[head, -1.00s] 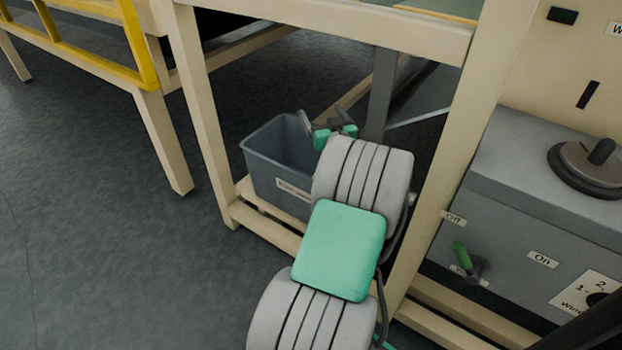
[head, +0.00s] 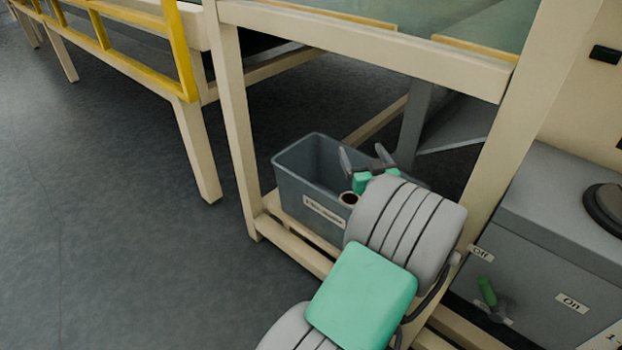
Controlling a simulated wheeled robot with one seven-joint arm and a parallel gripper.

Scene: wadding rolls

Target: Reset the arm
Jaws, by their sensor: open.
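My arm reaches away from the camera at the lower right, with grey ribbed links and a green joint cover. My gripper (head: 366,152) is at its far end, partly hidden behind the top grey link. Its two dark fingers stand apart with nothing visible between them, so it is open. It shows against the right side of a grey bin (head: 302,196) with a white label. I cannot tell whether the fingers are over the bin or beyond it.
The bin stands on the low shelf of a beige frame (head: 237,130), whose legs and crossbar surround my arm. A grey control box (head: 560,235) with a green lever (head: 487,291) stands at the right. A yellow rail (head: 140,70) is at upper left. The floor (head: 130,240) at left is clear.

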